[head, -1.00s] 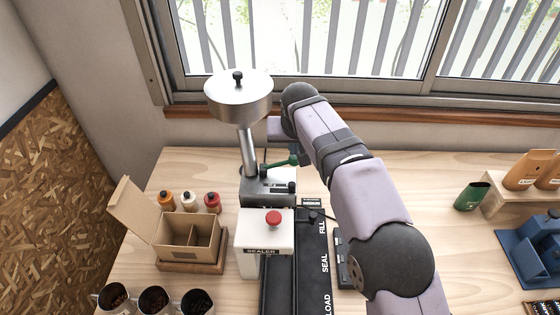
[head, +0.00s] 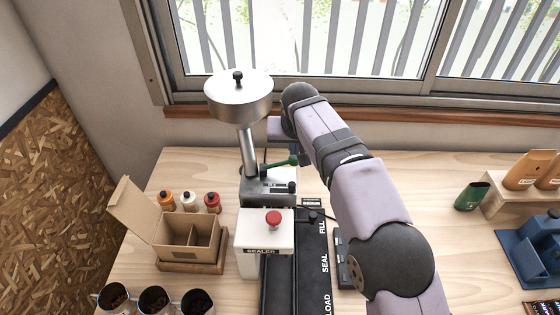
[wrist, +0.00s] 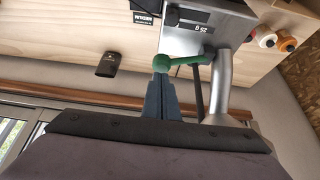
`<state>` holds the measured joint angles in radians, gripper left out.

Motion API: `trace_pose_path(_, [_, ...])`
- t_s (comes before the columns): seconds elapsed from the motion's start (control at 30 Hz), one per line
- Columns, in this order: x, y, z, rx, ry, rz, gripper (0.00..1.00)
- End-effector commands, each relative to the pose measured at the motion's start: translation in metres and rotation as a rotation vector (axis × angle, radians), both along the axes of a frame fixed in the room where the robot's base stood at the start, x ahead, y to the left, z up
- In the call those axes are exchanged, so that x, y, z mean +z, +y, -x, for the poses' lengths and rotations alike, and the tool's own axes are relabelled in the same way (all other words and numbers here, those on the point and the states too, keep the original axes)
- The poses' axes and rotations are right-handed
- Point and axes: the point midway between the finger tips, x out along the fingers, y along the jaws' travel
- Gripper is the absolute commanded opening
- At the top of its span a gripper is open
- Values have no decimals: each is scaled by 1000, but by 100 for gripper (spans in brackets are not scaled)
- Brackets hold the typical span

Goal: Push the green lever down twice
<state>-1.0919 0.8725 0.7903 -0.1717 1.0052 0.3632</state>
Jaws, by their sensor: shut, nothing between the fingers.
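The green lever (head: 281,163) sticks out to the right from the grey filler machine (head: 265,184), under its round silver hopper (head: 238,98). It lies close to level, its outer end tilted slightly up in the head view. In the head view my arm hides most of the gripper.
The white sealer (head: 264,242) with a red button and the black labelled track (head: 312,265) stand in front of the filler. An open cardboard box (head: 170,238) and several small bottles (head: 190,202) are on the left. Window and wall close off the back.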

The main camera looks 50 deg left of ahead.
Motion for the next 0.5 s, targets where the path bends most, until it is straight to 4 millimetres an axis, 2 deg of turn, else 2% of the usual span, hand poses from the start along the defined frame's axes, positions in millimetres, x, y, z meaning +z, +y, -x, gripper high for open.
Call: trace_pose_path(0.5, [-14, 0, 0, 0, 1, 1, 0])
